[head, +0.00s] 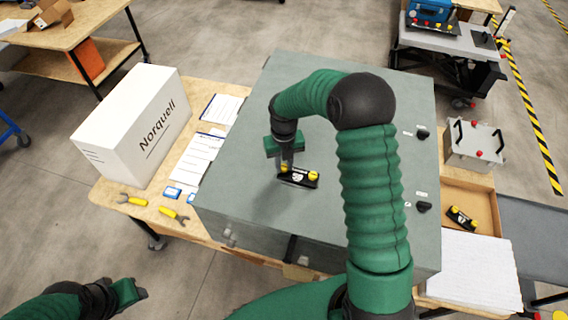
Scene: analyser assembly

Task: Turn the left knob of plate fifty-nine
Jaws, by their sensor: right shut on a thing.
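A small black plate (299,182) with yellow knobs lies on top of the large grey cabinet (250,110). Its right knob (313,176) shows yellow; its left knob (284,169) is mostly covered by my gripper. White print on the plate is too small to read. My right gripper (286,165) points down from its green arm and is shut on the left knob. A second black plate with yellow knobs (461,217) lies in the cardboard tray at the right. My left gripper (130,292) is at the lower left, away from the table; its jaws are unclear.
A white Norquell box (135,125), paper sheets (197,158) and yellow-handled tools (133,200) lie left of the cabinet. Black knobs (423,207) sit on the cabinet's right side. A grey box with handles (474,145), the tray (480,188) and a paper stack (470,270) are at the right.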

